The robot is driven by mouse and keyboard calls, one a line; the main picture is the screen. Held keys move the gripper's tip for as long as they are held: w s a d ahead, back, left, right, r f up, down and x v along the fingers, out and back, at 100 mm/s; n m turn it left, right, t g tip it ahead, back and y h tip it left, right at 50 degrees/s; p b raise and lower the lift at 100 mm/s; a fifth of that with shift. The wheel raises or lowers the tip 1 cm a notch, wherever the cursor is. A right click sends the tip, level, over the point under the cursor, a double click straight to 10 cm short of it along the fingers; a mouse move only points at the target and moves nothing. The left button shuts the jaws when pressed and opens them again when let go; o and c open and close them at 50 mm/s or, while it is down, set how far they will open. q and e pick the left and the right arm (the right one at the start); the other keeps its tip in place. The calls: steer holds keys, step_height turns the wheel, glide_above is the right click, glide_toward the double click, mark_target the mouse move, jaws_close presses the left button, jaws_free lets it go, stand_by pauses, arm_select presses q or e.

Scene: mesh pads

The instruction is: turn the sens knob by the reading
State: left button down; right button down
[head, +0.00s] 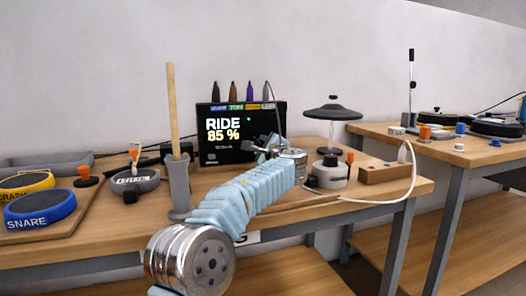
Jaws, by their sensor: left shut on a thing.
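A black display module (228,152) stands at the back of the table and reads "RIDE 85 %". My left arm reaches across the middle of the head view, with its left gripper (266,149) at the lower right of the display. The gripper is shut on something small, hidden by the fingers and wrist. I cannot make out the sens knob in this view. A dark cymbal pad (333,113) stands on a white base to the right of the gripper. My right gripper is not in view.
A wooden stick (171,110) stands upright in a grey holder (179,187). The blue SNARE pad (40,210), the yellow CRASH pad (27,180) and a grey pad (134,181) lie at left. A wooden block (384,173) and white cable lie at right. A second table (455,152) stands beyond.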

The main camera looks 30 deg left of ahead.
arm_select(q)
steer(key=shift+f, duration=0.1)
stand_by(0.5)
steer(key=c, duration=0.9)
jaws_free()
steer(key=shift+o, duration=0.2)
steer(key=shift+s+d, duration=0.25)
steer(key=shift+d, duration=0.1)
steer(key=b+v, duration=0.2)
steer(key=v, duration=1.1)
steer(key=shift+a+b, duration=0.1)
steer(key=shift+b, duration=0.2)
steer(key=shift+s, duration=0.1)
